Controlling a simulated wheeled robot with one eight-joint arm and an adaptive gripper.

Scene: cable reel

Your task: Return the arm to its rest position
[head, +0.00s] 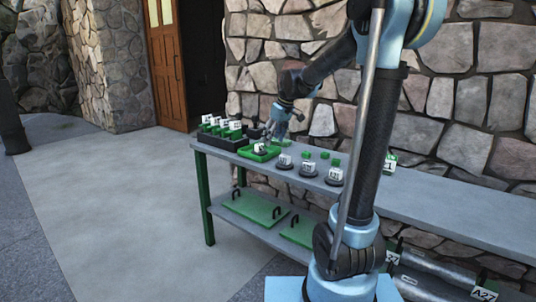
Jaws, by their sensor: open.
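My gripper (278,126) is at the end of my arm, over the back of the grey bench (440,196), beside the green tray (246,154). Its fingers are small in the picture and appear apart, with nothing seen between them. My arm rises from its base at the lower right, bends at the top of the picture and reaches back down to the left toward the bench. A small white-labelled piece (260,148) sits in the green tray just below the gripper. Whether the gripper touches anything cannot be told.
A dark rack (222,142) with several white-labelled green pieces stands at the bench's left end. Labelled dark discs (308,172) and small green blocks line the bench. Green panels with black handles (254,208) lie on the lower shelf. A stone wall (475,110) stands close behind. Floor at left is clear.

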